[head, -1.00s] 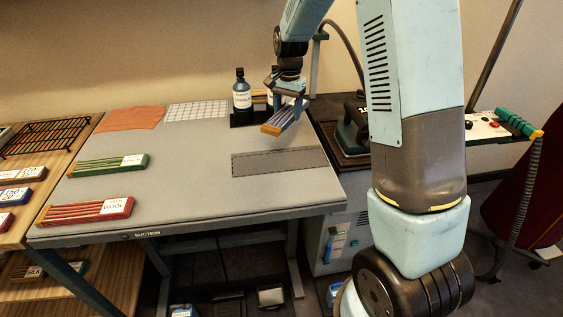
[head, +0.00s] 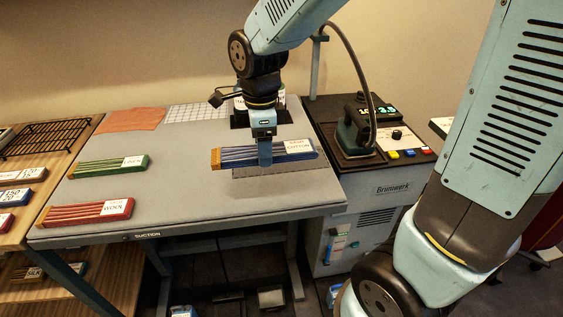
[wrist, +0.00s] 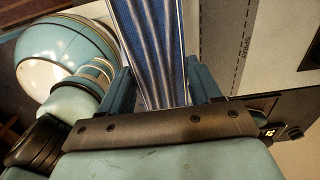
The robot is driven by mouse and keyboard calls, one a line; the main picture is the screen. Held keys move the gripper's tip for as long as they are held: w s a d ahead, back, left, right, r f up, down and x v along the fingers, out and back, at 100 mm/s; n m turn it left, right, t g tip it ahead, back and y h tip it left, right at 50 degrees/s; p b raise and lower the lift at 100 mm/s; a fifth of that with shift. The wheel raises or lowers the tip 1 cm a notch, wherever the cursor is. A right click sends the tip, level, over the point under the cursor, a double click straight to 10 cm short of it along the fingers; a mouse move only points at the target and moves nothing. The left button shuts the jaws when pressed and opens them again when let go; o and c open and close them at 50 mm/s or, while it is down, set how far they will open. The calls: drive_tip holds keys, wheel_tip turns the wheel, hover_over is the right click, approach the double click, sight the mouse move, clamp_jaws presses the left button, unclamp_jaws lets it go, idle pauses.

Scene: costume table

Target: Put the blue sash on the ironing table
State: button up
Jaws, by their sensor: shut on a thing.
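The blue sash (head: 290,152) is a folded, striped blue bundle with an orange left end and a white label at its right. My gripper (head: 264,158) is shut on it near the middle and holds it lengthwise, left to right. It appears just above the ironing table (head: 185,140), over the darker dashed rectangle (head: 275,186), and hides much of it. Whether it touches the surface I cannot tell. In the wrist view the sash (wrist: 152,45) runs between the two fingers (wrist: 163,85).
A green bundle (head: 100,166) and a red one (head: 85,213) lie at the table's left. An orange cloth (head: 130,119) and a checked cloth (head: 195,112) lie at the back. An iron (head: 352,132) stands on the unit at right. The table's middle is clear.

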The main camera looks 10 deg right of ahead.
drive_tip(key=w+d+f, duration=0.1)
drive_tip(key=w+f, duration=0.1)
drive_tip(key=w, duration=0.1)
drive_tip(key=w+d+f, duration=0.2)
drive_tip(key=w+f, duration=0.1)
drive_tip(key=w, duration=0.1)
drive_tip(key=w+d+f, duration=0.2)
drive_tip(key=w+f, duration=0.1)
drive_tip(key=w, duration=0.1)
drive_tip(key=shift+w+d+f, duration=0.15)
drive_tip(key=shift+w+f, duration=0.05)
drive_tip(key=shift+f, duration=0.05)
drive_tip(key=shift+w+d+f, duration=0.25)
drive_tip(key=shift+w+f, duration=0.3)
drive_tip(key=shift+f, duration=1.65)
drive_tip(key=shift+f, duration=0.1)
drive_tip(key=o, duration=1.2)
drive_tip(key=shift+c, duration=0.2)
